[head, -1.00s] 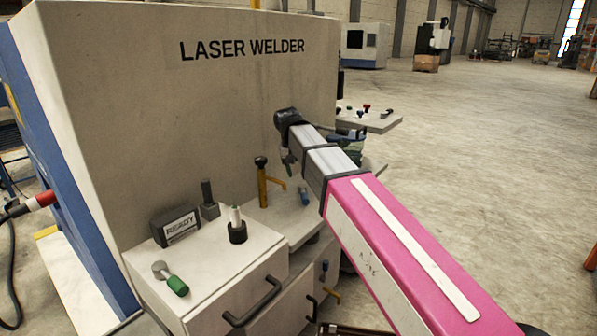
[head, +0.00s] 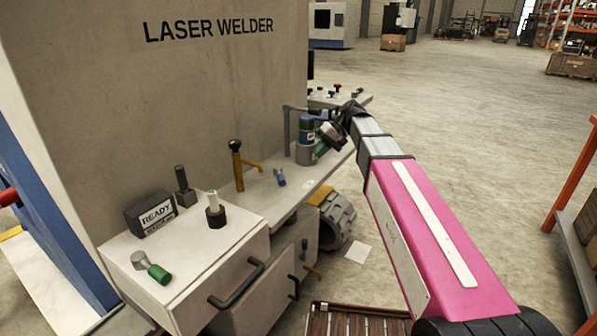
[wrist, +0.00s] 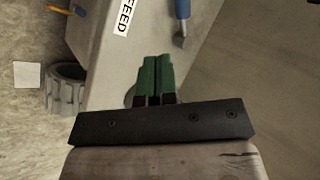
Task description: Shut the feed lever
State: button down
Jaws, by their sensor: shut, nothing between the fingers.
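The FEED label (wrist: 122,15) lies on the grey shelf and shows as a small white tag (head: 308,185) in the head view. A small lever with a blue handle and grey end (head: 280,178) lies near it on the shelf; it also shows in the wrist view (wrist: 182,15). It is the lever closest to the label, but I cannot tell for sure that the label belongs to it. My gripper (head: 320,149) has green fingers, pressed together and empty in the wrist view (wrist: 154,60). It is above the shelf's right part, apart from the blue-handled lever.
A blue and green cylinder (head: 307,128) in a grey holder stands beside my gripper. A yellow post with a black knob (head: 237,165) stands left of the lever. A READY block (head: 150,213) and a green-handled lever (head: 152,268) sit on the near cabinet. A wheel (head: 340,222) is below the shelf.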

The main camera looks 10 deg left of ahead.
aim_at(283, 178)
jog(key=x, duration=0.9)
jog(key=shift+s+a+f, duration=0.1)
jog(key=shift+f, duration=0.05)
jog(key=a, duration=0.2)
jog(key=s+a+f, duration=0.1)
jog(key=shift+s+a, duration=0.25)
jog(key=shift+a, duration=0.25)
jog(key=shift+s+a+m+t, duration=0.4)
jog(key=shift+s+m, duration=0.15)
jog(key=shift+m, duration=0.15)
jog(key=shift+s+a, duration=0.2)
jog(key=shift+a, duration=0.35)
jog(key=shift+d, duration=0.1)
